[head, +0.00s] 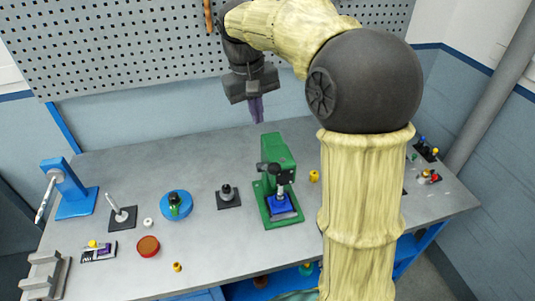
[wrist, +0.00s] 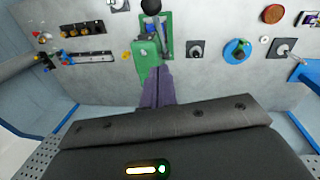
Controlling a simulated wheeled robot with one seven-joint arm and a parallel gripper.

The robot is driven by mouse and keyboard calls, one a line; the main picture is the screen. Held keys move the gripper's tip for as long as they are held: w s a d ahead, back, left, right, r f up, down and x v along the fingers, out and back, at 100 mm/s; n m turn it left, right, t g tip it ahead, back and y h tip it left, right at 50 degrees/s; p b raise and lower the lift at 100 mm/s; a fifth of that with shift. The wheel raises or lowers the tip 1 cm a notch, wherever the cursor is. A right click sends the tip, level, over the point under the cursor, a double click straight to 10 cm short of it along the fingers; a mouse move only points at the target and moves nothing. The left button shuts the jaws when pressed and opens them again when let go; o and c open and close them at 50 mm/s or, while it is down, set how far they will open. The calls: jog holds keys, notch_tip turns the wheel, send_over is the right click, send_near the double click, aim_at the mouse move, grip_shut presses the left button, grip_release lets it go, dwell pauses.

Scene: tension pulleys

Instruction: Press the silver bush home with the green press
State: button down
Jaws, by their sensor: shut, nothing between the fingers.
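The green press (head: 277,150) stands on the bench, right of the middle in the head view. Its dark ram and lever (head: 278,172) sit over a blue block (head: 286,211) on the press base. I cannot make out the silver bush for certain; any part under the ram is too small and partly hidden. My gripper (head: 257,118) is shut and empty, its purple fingers pointing down, above and behind the press, apart from it. In the wrist view the shut fingers (wrist: 160,72) point toward the green press (wrist: 149,62), with a black lever knob (wrist: 152,6) beyond.
Left of the press are a black plate with a dark post (head: 228,194), a blue round stand (head: 176,205), a spindle plate (head: 122,214), a red-brown dish (head: 148,247) and a blue bracket (head: 75,190). A yellow part (head: 314,176) stands right of it. A pegboard wall is behind.

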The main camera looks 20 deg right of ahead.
jog(key=f+p, duration=0.1)
jog(key=f, duration=0.2)
jog(key=s+d+f+p, duration=0.1)
jog(key=f, duration=0.3)
jog(key=s+d+f+p, duration=0.1)
jog(key=f, duration=0.3)
jog(key=shift+s+f, duration=0.15)
jog(key=shift+f, duration=0.25)
